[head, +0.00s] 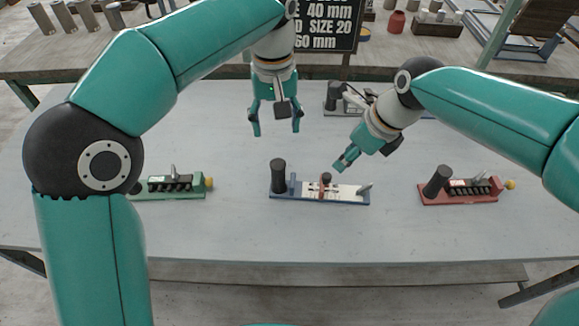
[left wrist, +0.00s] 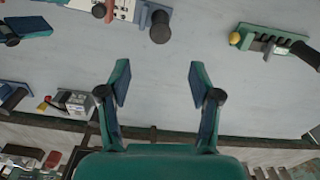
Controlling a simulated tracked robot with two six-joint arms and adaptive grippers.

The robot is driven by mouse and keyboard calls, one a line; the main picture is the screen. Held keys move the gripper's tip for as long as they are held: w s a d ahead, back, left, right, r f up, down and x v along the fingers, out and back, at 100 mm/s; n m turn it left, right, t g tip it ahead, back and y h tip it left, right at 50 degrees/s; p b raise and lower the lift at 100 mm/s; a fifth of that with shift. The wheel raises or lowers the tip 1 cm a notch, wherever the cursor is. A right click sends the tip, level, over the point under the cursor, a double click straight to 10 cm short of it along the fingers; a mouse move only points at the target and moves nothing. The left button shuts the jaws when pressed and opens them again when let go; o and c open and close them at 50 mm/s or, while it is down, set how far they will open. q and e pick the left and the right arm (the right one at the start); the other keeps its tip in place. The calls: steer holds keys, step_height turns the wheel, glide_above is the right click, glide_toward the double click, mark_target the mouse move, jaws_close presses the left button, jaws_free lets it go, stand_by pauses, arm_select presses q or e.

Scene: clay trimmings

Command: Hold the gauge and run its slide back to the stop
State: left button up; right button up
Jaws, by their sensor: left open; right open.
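The gauge (head: 345,194) lies on the table in the middle of the head view. It has a blue base, a pale scale plate, an upright black handle (head: 278,176) at its left end and a slanted grey lever at its right end. Its reddish slide (head: 324,190) with a dark knob sits near mid-length. My left gripper (head: 276,122) is open and empty, behind and above the handle. In the left wrist view the handle (left wrist: 160,27) shows at the top, beyond the open fingers (left wrist: 160,85). My right gripper (head: 346,161) is open, above and behind the gauge's right half, touching nothing.
A green fixture (head: 180,190) lies left of the gauge, partly behind my left arm. A red fixture (head: 460,192) lies to the right. A grey device (head: 345,102) stands at the back, near my right arm. The table (head: 300,240) in front is clear.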

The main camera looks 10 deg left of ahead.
mark_target(278, 164)
arm_select(q)
step_height(278, 164, down, 16)
steer(key=shift+r, duration=0.25)
stand_by(0.3)
